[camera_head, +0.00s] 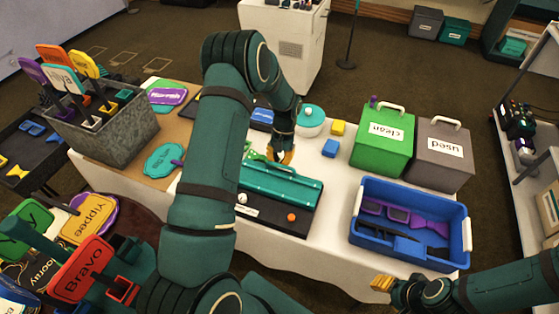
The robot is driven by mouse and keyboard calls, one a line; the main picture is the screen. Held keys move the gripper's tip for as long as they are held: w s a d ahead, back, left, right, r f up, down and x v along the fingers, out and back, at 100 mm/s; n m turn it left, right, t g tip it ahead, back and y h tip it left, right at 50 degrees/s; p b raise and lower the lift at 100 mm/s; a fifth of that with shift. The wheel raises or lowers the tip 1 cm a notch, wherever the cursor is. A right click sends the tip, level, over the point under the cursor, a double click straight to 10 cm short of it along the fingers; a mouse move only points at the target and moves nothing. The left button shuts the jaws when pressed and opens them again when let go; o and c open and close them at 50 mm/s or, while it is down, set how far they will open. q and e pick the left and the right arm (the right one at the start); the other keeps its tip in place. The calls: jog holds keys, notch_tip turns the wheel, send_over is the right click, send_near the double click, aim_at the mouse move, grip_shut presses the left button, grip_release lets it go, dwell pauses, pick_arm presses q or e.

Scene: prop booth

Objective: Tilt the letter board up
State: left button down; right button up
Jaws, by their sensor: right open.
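A teal panel, which looks like the letter board (290,187), lies low on a black base on the white table. Part of it is hidden behind my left arm. My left gripper (284,157), with yellow fingertips, points down at the board's far edge. I cannot tell whether it touches the board or whether its fingers are apart. My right gripper (382,284) is open and empty at the lower right, beyond the table's front edge and well away from the board.
A blue crate (462,238) with purple goggles stands right of the board. Green (384,141) and grey (443,153) lidded boxes stand behind it. A grey bin (110,128) of signs stands left.

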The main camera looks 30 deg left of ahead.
aim_at(275, 173)
pick_arm(q)
jog(key=shift+r, duration=0.1)
jog(key=shift+s+d+r+t+y+p, duration=0.1)
jog(key=shift+s+r+t+y+p, duration=0.2)
jog(key=shift+r+t, duration=0.45)
jog(key=shift+s+d+r+t+y, duration=0.1)
jog(key=shift+s+r+t, duration=0.25)
jog(key=shift+r+t, duration=0.35)
jog(key=shift+s+r, duration=0.3)
jog(key=shift+r, duration=0.15)
jog(key=shift+s+d+r+p, duration=0.2)
jog(key=shift+s+r+p, duration=0.35)
jog(key=shift+s+r, duration=0.1)
